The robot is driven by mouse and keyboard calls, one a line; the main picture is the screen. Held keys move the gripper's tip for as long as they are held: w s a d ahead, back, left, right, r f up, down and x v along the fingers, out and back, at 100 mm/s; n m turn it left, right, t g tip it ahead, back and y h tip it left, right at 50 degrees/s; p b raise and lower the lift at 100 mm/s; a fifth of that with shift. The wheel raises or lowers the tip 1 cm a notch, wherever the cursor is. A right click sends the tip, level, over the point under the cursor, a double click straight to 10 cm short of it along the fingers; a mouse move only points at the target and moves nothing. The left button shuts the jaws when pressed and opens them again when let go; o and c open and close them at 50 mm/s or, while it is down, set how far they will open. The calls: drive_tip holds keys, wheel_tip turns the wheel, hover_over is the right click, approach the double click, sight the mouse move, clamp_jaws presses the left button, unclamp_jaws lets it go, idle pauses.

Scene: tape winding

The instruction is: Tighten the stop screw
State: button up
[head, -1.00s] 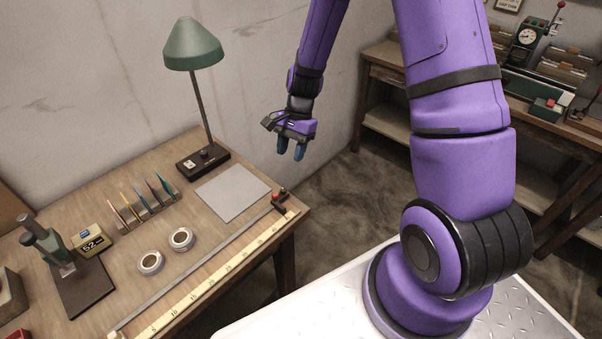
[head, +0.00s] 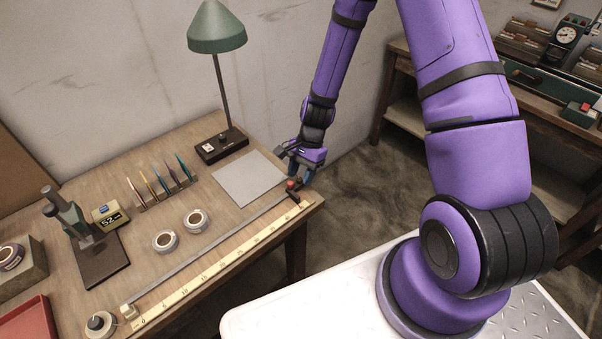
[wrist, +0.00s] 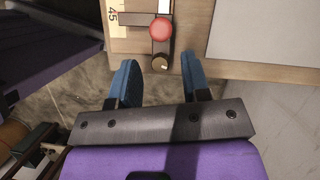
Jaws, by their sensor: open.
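The stop screw shows as a red round knob (wrist: 160,29) on a dark stop block (wrist: 161,47) at the right end of the ruler rail; in the head view the red knob (head: 290,184) sits near the table's right edge. A brass-coloured round end (wrist: 160,64) shows on the near side of the block. My gripper (wrist: 160,75) is open and empty, its two blue fingers apart, with the block and knob just beyond the fingertips in the wrist view. In the head view my gripper (head: 304,175) hangs beside the knob at the table's edge.
A yellow ruler (head: 215,270) and a metal rail run along the table's front. A grey sheet (head: 247,180) lies behind the knob. A green lamp (head: 216,30), two tape rolls (head: 180,230) and a slotted rack of thin coloured pieces (head: 160,187) stand further left.

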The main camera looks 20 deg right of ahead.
drive_tip(key=shift+f, duration=0.1)
clamp_jaws()
drive_tip(key=shift+n+g, duration=0.3)
drive_tip(key=shift+n, duration=0.4)
unclamp_jaws()
drive_tip(key=v, duration=1)
drive_tip(key=shift+r, duration=0.4)
